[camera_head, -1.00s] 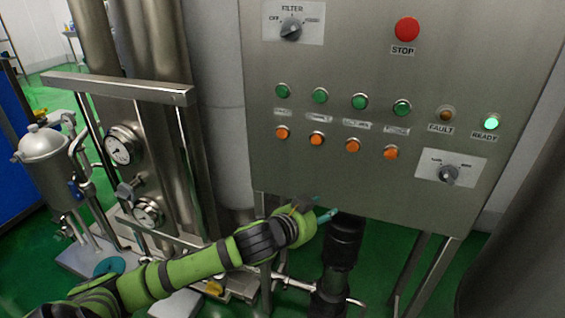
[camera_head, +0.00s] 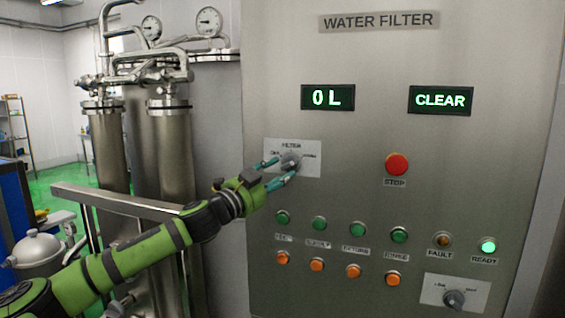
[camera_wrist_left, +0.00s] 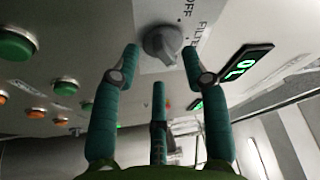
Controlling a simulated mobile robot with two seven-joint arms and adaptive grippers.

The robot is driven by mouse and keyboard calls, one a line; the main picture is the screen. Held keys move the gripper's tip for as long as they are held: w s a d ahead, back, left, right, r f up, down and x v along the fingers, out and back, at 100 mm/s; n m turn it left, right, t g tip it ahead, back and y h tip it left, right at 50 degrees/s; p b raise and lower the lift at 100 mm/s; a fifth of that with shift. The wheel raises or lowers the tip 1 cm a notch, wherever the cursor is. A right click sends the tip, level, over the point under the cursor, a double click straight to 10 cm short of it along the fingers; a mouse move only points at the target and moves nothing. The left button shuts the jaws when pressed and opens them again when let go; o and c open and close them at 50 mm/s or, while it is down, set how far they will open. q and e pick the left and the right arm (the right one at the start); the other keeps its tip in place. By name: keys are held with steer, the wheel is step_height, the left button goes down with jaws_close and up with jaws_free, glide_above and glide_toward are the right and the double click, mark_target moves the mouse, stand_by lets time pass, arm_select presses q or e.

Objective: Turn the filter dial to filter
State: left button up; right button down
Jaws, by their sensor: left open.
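The filter dial (camera_head: 291,160) is a grey knob on a white plate (camera_head: 311,170) labelled FILTER, on the steel WATER FILTER panel. In the left wrist view the knob (camera_wrist_left: 161,43) shows close up, with "OFF" and part of "FILTER" lettered on its plate. My left gripper (camera_head: 284,167) is at the dial, its teal fingers pointing at the panel. In the wrist view the open fingertips (camera_wrist_left: 160,52) lie on either side of the knob, with a third finger below. I cannot tell whether they touch it. The knob's pointer setting is unclear. My right gripper is not in view.
A red STOP button (camera_head: 397,164) is right of the dial. Green buttons (camera_head: 319,223) and orange buttons (camera_head: 317,265) sit below, with a lit READY lamp (camera_head: 488,246). Displays read "0 L" (camera_head: 327,97) and "CLEAR" (camera_head: 440,100). Steel filter columns (camera_head: 177,160) stand left of the panel.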

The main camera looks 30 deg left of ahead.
arm_select(q)
steer(key=shift+p+x, duration=0.35)
steer(key=shift+x, duration=0.75)
steer(key=shift+c, duration=0.4)
jaws_close()
